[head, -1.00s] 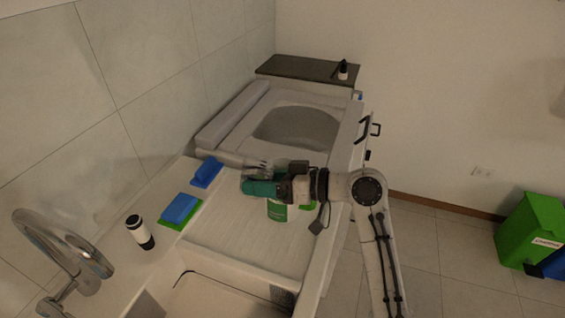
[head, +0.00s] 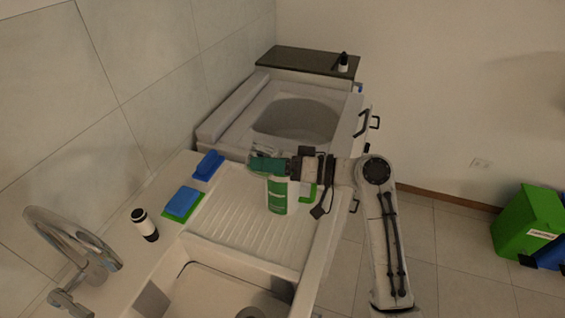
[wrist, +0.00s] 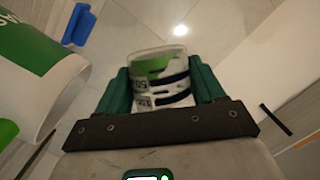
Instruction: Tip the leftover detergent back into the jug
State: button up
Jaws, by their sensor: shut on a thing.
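My gripper (head: 257,163) is over the ribbed drainboard, its teal fingers pointing left. In the wrist view my gripper (wrist: 160,84) is shut on a small clear cup (wrist: 158,66) with dark printed marks and a green patch. Whether liquid is in it, I cannot tell. The white jug with a green label (head: 277,196) stands upright on the drainboard, just below my gripper. Its green handle (head: 308,192) is on its right side. In the wrist view the jug (wrist: 35,75) is at the left, apart from the cup, with a pale rim towards the cup.
A blue sponge on a green one (head: 182,204), a blue brush-like item (head: 208,165) and a black-and-white bottle (head: 144,225) stand left of the drainboard. The tap (head: 75,250) is at lower left. A basin (head: 295,118) lies behind the jug.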

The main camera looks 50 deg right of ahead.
jog(key=shift+d+r+m, duration=0.1)
jog(key=shift+r+m, duration=0.1)
jog(key=shift+m, duration=0.1)
jog(key=shift+f+m+t+y, duration=0.3)
jog(key=shift+f+m+y, duration=0.15)
jog(key=shift+m, duration=0.35)
dwell(0.5)
jog(key=shift+r+m+t+p, duration=0.4)
jog(key=shift+m+p, duration=0.45)
jog(key=shift+m, duration=0.05)
jog(key=shift+f+m+t, duration=0.3)
jog(key=shift+f+m, duration=0.1)
jog(key=shift+m, duration=0.4)
dwell(0.5)
jog(key=shift+d+r+m+t+p, duration=0.3)
jog(key=shift+d+m+t, duration=0.1)
jog(key=shift+d+m, duration=0.55)
dwell(0.8)
jog(key=shift+d+r+m+t+h+p, duration=0.1)
jog(key=shift+r+m+t+h+p, duration=0.2)
jog(key=shift+m, duration=0.6)
jog(key=shift+d+r+m+t+h+p, duration=0.1)
jog(key=shift+r+m+t+h+p, duration=0.15)
jog(key=shift+m, duration=0.6)
dwell(0.7)
